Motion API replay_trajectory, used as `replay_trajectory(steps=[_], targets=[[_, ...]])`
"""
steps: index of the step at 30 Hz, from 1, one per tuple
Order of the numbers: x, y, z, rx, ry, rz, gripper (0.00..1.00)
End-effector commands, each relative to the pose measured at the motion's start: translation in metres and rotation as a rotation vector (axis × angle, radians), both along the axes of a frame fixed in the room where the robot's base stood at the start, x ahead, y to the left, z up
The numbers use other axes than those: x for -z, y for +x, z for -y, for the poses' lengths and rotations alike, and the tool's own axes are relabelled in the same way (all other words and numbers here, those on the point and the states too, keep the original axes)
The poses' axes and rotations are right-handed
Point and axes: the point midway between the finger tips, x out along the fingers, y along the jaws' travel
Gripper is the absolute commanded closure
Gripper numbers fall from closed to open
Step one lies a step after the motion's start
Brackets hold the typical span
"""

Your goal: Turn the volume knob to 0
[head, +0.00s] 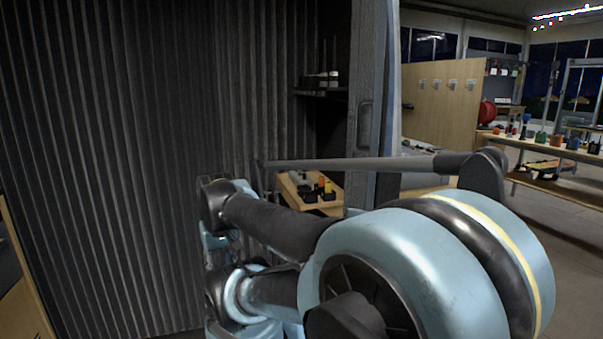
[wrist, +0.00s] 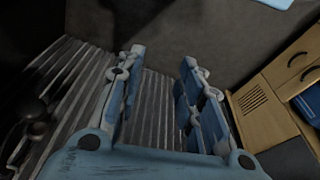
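I cannot make out a volume knob in either view. My gripper (wrist: 163,56) shows in the wrist view, with its two blue-grey fingers apart and nothing between them. Ribbed grey surface and a plain dark surface lie beyond the fingers. In the head view my arm fills the lower middle and right, and I cannot pick out the gripper there.
A dark corrugated wall (head: 130,150) fills the left of the head view. Behind my arm a wooden tray (head: 292,197) holds small black and yellow items. A wooden cabinet (wrist: 268,108) stands at right in the wrist view. Open floor (head: 560,230) lies at far right.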

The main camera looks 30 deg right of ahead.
Motion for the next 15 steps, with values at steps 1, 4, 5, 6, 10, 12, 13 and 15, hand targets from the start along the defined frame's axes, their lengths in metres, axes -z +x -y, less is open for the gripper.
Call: replay_trajectory(steps=[1, 4, 5, 6, 10, 12, 13, 15], targets=[[-0.012, 0.009, 0.004, 0.031, -0.002, 0.002, 0.66], [-0.041, 0.03, 0.021, 0.131, -0.011, 0.01, 0.66], [-0.051, 0.038, 0.027, 0.167, -0.014, 0.013, 0.66], [-0.066, 0.049, 0.036, 0.22, -0.018, 0.018, 0.66], [-0.114, 0.084, 0.07, 0.395, -0.032, 0.034, 0.66], [-0.139, 0.103, 0.091, 0.488, -0.041, 0.045, 0.66], [-0.148, 0.111, 0.101, 0.528, -0.044, 0.049, 0.66], [-0.172, 0.128, 0.124, 0.621, -0.052, 0.061, 0.66]])
